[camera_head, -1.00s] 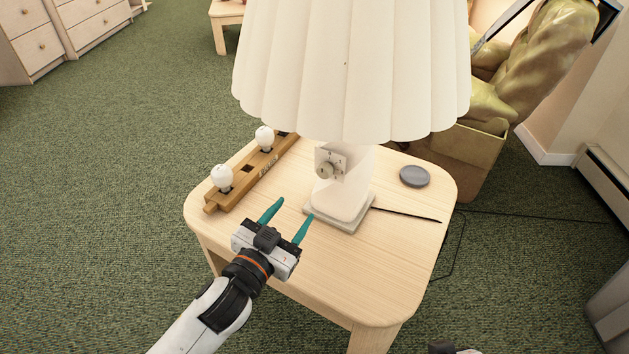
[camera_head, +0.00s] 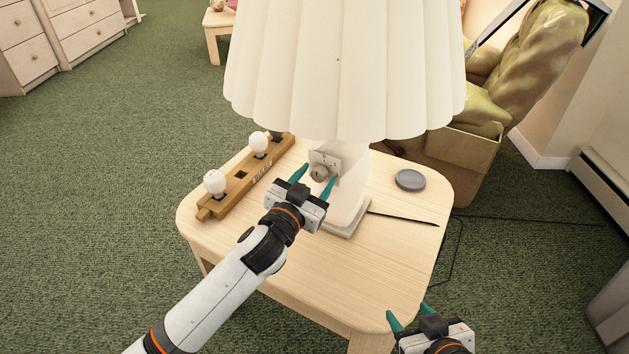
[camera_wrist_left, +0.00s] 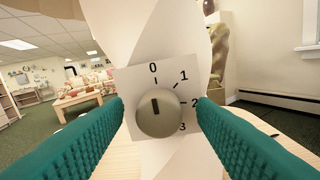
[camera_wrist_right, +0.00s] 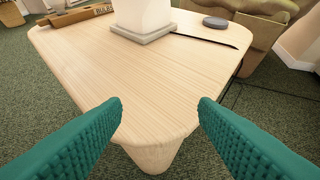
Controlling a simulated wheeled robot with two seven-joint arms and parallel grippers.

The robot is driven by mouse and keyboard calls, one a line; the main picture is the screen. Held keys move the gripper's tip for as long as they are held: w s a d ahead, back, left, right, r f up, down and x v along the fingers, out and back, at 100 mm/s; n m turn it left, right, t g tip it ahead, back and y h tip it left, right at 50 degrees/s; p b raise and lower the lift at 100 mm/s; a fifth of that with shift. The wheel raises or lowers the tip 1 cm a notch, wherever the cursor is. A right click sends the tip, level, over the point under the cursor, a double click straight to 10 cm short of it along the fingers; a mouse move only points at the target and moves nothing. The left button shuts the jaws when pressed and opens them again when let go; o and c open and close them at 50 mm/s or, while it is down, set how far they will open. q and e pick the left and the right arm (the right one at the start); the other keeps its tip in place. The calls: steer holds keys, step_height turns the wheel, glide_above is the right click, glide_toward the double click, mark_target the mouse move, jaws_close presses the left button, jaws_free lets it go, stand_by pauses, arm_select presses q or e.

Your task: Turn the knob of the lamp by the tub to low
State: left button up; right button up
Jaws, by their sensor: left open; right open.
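The lamp has a pleated cream shade (camera_head: 345,70) and a pale body (camera_head: 348,195) on a square base, standing on a light wood table. A square dial plate on its body bears a round grey-beige knob (camera_head: 320,173). In the left wrist view the knob (camera_wrist_left: 158,114) shows a dark mark pointing up, close to the 0; marks 1, 2 and 3 run down the right side. My left gripper (camera_head: 314,177) is open, its teal fingers on either side of the knob, seemingly not touching it. My right gripper (camera_head: 408,314) is open and empty near the table's front right edge.
A wooden rack (camera_head: 250,173) with white bulbs lies on the table left of the lamp. The table's front (camera_head: 330,265) is bare.

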arm_select(q)
steer(key=c, duration=1)
steer(key=m+p, duration=0.3)
steer(key=m, duration=0.1)
steer(key=shift+r, duration=0.1)
steer(key=m+p, duration=0.2)
steer(key=m, duration=0.1)
steer(key=shift+h, duration=0.3)
steer(key=shift+f+m+p, duration=0.2)
steer(key=shift+m+p, duration=0.25)
steer(key=shift+m, duration=1.15)
arm_select(e)
steer(key=s+d+f+g+h, duration=0.2)
steer(key=s+f+g, duration=0.4)
steer(key=s, duration=0.3)
steer(key=shift+s+d+f+g, duration=0.25)
steer(key=shift+s+d+g, duration=0.05)
steer(key=shift+d+g, duration=0.5)
arm_select(q)
steer(key=o, duration=1)
